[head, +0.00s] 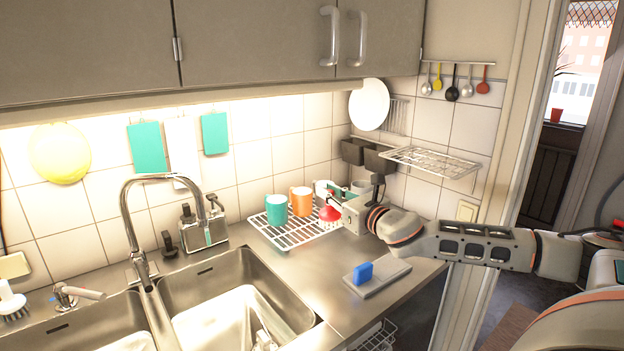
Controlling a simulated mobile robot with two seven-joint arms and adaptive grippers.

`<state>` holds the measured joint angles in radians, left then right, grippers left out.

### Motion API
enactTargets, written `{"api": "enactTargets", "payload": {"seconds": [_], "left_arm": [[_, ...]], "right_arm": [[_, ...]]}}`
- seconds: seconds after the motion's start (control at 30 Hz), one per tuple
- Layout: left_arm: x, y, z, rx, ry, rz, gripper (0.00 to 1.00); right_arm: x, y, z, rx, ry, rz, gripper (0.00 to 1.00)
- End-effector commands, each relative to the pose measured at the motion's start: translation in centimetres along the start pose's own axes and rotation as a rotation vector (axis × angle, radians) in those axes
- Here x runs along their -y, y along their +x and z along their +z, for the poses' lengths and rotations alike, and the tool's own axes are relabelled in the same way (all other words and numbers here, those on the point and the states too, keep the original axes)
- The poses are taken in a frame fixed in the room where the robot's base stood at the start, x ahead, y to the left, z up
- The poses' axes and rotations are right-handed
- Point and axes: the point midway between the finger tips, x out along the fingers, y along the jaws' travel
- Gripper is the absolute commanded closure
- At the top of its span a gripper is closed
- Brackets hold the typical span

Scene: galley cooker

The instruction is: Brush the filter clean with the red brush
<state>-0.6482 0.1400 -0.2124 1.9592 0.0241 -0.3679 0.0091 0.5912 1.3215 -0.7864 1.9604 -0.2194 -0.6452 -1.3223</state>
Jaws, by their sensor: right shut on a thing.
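My right gripper (345,207) reaches in from the right over the worktop. It is shut on the red brush (329,214), whose red head shows at the gripper's tip, in front of the mugs. The brush's handle is mostly hidden by the gripper. A flat grey slab (393,275) lies on the worktop below my right arm, with a blue block (363,272) on it. I cannot tell whether this slab is the filter. The brush is apart from the slab, farther back and to its left. My left gripper is not in view.
A white wire rack (285,238) holds a teal mug (276,210) and an orange mug (301,201). A double steel sink with a tall tap (128,215) fills the left. A wire shelf (430,161) juts from the wall above my right arm. Bare worktop lies between sink and slab.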

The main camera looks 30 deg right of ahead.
Motion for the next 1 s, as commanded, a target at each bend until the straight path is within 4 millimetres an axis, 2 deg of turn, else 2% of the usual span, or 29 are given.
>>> {"api": "enactTargets", "payload": {"seconds": [0.03,0.2,0.4,0.6,1.0], "left_arm": [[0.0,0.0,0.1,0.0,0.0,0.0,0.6],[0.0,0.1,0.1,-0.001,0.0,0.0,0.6],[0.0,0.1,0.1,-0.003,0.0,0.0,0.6],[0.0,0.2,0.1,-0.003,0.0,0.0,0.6],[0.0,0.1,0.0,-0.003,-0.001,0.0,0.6]], "right_arm": [[1.5,-0.9,-1.9,-0.013,-0.026,-0.045,1.0],[6.4,-4.3,-5.9,-0.037,-0.106,-0.201,1.0],[10.5,-8.3,-8.2,-0.071,-0.185,-0.323,1.0],[11.9,-10.1,-8.5,-0.084,-0.22,-0.362,1.0],[11.9,-10.2,-8.5,-0.085,-0.221,-0.363,1.0]]}}
